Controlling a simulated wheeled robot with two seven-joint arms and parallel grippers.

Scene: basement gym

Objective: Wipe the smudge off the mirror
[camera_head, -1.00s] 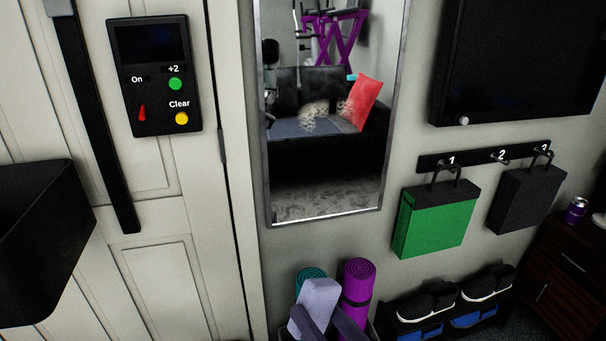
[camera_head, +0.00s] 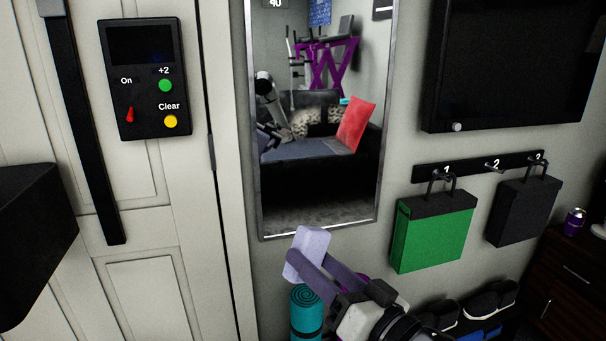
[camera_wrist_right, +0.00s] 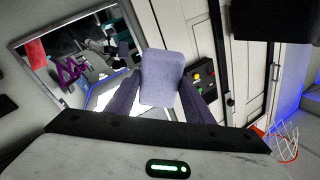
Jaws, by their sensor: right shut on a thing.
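The mirror (camera_head: 322,190) is a tall panel in a thin metal frame on the wall, right of the white door. It reflects a dark sofa, a red cushion and purple gym gear. I cannot clearly tell a smudge from the reflections. My right gripper (camera_head: 314,268) is shut on a pale lavender sponge-like block (camera_head: 308,243). The block overlaps the mirror's bottom edge in the head view; contact cannot be told. In the right wrist view the block (camera_wrist_right: 161,77) sits between the two fingers, with the mirror (camera_wrist_right: 101,94) behind on the left. My left gripper is out of view.
A black control panel (camera_head: 145,80) hangs on the door. A black box (camera_head: 30,245) juts in at left. Green (camera_head: 433,230) and black (camera_head: 523,208) bags hang on a hook rail right of the mirror. A teal rolled mat (camera_head: 306,315) stands below; shoes (camera_head: 490,297) sit lower right.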

